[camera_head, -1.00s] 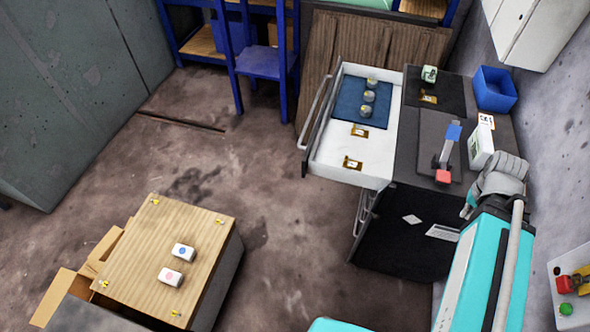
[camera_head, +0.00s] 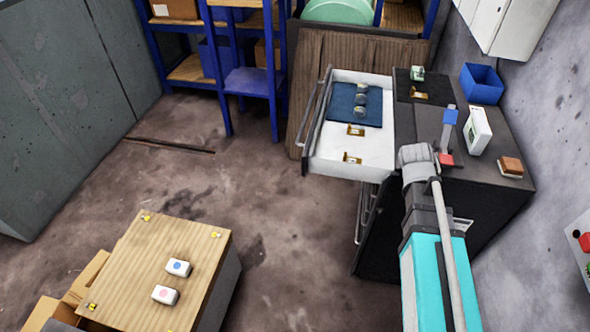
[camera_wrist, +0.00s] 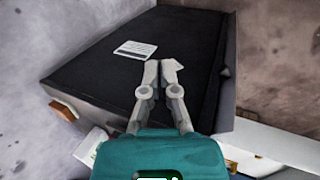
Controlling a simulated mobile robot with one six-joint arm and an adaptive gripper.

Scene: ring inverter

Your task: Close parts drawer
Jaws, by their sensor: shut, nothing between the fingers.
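The parts drawer (camera_head: 345,165) is pulled out to the left of the dark cabinet (camera_head: 385,235) in the head view. It has a white inside, a dark front and a long bar handle (camera_head: 316,108). A blue mat (camera_head: 342,112) with several small round grey parts lies in it, beside two gold-coloured pieces. My gripper (camera_wrist: 161,68) is shut and empty in the wrist view, in front of the cabinet's black side face (camera_wrist: 110,65). A white drawer edge (camera_wrist: 275,142) shows at lower right there. In the head view my wrist covers the fingers, in front of the cabinet.
A wooden-topped box (camera_head: 150,285) with two white blocks stands lower left. The floor between is clear.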

